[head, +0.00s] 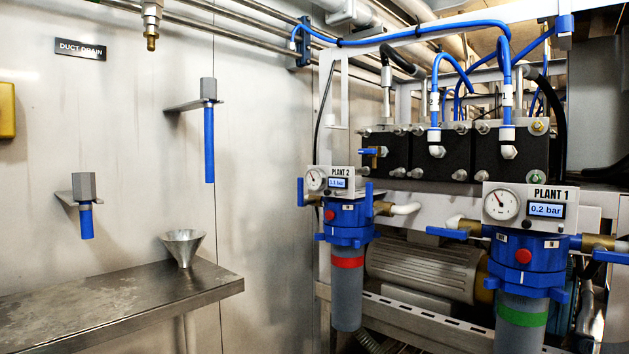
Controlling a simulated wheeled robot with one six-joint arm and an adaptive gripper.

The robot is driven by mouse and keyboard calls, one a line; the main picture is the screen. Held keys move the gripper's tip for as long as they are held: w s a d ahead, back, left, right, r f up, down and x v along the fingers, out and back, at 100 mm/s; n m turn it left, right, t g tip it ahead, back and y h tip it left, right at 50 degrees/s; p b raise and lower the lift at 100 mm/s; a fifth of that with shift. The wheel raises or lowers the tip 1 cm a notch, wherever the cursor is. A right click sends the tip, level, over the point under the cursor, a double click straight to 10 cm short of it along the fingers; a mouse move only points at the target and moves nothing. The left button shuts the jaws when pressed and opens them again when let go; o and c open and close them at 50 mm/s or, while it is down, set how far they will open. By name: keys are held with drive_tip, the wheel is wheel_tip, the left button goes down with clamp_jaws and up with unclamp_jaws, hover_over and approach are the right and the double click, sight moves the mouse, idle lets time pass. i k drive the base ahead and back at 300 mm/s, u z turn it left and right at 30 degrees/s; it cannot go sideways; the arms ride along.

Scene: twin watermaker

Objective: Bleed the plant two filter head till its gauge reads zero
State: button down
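The plant two filter head (346,232) is blue, with a grey bowl (347,300) banded red below it. A plate marked PLANT 2 above it carries a round dial gauge (316,179) and a small display (338,183), which seems to read about 1.1 bar. A red button (329,215) sits on the front of the head. Blue valve handles stand upright at its left (300,191) and right (368,194). My gripper is not in view.
The plant one filter head (530,262) stands nearer at right, with a green-banded bowl, red button and display (546,210) reading 0.2 bar. Its blue handles lie roughly level. A steel shelf (120,303) with a funnel (183,246) juts out at left. Blue hoses (420,32) run overhead.

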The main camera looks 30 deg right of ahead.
sight(329, 215)
drive_tip(key=u, duration=2.35)
drive_tip(key=k, duration=1.45)
drive_tip(key=z, duration=1.7)
